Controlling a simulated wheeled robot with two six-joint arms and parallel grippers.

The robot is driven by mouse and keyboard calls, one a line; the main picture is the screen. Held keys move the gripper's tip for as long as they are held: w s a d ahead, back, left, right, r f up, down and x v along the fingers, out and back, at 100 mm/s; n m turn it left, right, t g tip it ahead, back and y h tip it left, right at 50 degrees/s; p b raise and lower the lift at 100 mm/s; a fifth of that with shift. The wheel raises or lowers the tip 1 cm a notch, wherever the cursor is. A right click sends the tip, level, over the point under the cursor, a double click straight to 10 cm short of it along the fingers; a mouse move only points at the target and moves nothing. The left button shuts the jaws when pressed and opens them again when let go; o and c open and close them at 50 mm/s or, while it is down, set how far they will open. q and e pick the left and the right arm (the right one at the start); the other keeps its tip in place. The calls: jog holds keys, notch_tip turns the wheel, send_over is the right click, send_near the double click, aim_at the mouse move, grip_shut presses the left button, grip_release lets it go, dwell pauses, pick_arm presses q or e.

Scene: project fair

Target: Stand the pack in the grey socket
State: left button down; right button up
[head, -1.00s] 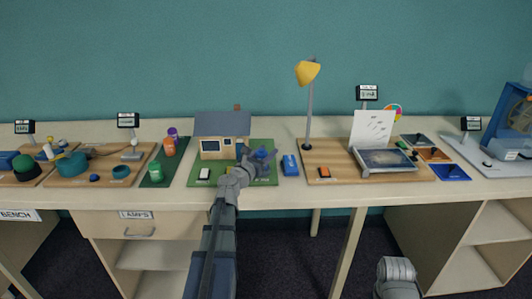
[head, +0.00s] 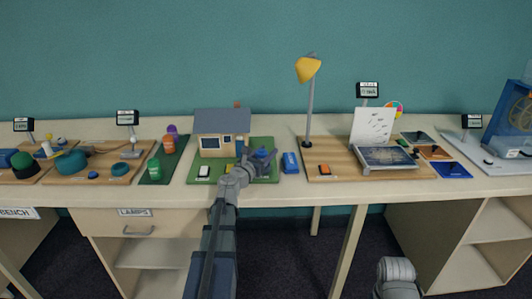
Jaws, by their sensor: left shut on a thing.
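My left gripper (head: 246,166) is over the green mat (head: 208,179) in front of the model house (head: 222,134). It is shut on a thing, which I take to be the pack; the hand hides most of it. A small dark blue piece (head: 262,154) shows just beyond the fingers, and I cannot tell whether it is touched. I cannot make out the grey socket clearly near the hand. My right arm shows at the bottom right, low in front of the table, and its jaws are not visible.
A blue box (head: 290,163) stands just right of the green mat. A yellow lamp (head: 308,69) stands on the wooden board (head: 338,171) further right. A white switch box (head: 203,172) sits at the mat's front left. Orange and green jars stand to the left.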

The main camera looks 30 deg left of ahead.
pick_arm(q)
jog(key=c, duration=0.6)
grip_release()
jog(key=shift+s, duration=0.1)
jog(key=shift+s+d, duration=0.1)
jog(key=shift+s, duration=5.35)
